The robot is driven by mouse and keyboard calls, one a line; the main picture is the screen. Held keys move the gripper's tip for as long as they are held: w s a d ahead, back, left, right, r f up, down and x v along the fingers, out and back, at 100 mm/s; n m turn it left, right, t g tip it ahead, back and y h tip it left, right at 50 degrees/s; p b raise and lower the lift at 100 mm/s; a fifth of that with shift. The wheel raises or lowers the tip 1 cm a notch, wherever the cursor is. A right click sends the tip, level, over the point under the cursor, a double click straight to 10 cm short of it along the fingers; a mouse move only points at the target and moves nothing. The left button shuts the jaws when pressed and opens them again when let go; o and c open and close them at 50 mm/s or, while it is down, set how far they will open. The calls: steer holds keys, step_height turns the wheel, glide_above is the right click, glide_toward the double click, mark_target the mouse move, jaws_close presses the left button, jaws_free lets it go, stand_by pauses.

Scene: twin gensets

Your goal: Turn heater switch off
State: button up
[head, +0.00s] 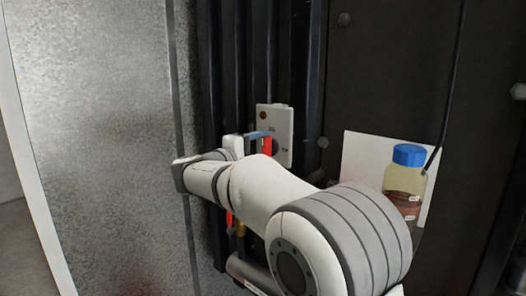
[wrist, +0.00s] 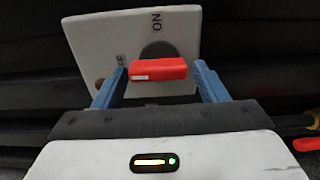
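The heater switch is a white plate (head: 287,118) on the dark wall, with a dark round knob and a red handle (head: 267,146). In the wrist view the red handle (wrist: 158,70) lies crosswise, with a white mark at its left end. The left finger is very close to the handle's left end; contact is unclear. A gap shows at the right.
A blue-capped bottle (head: 405,180) with brown liquid stands at the right before a white sheet (head: 360,155). Dark vertical ribs (head: 233,70) flank the switch. A grey metal panel (head: 95,130) stands at the left. Red and yellow parts (wrist: 306,144) show at the wrist view's right edge.

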steer(key=shift+o, duration=1.3)
steer(key=v, duration=0.7)
steer(key=shift+s+a, duration=0.25)
steer(key=shift+s, duration=0.05)
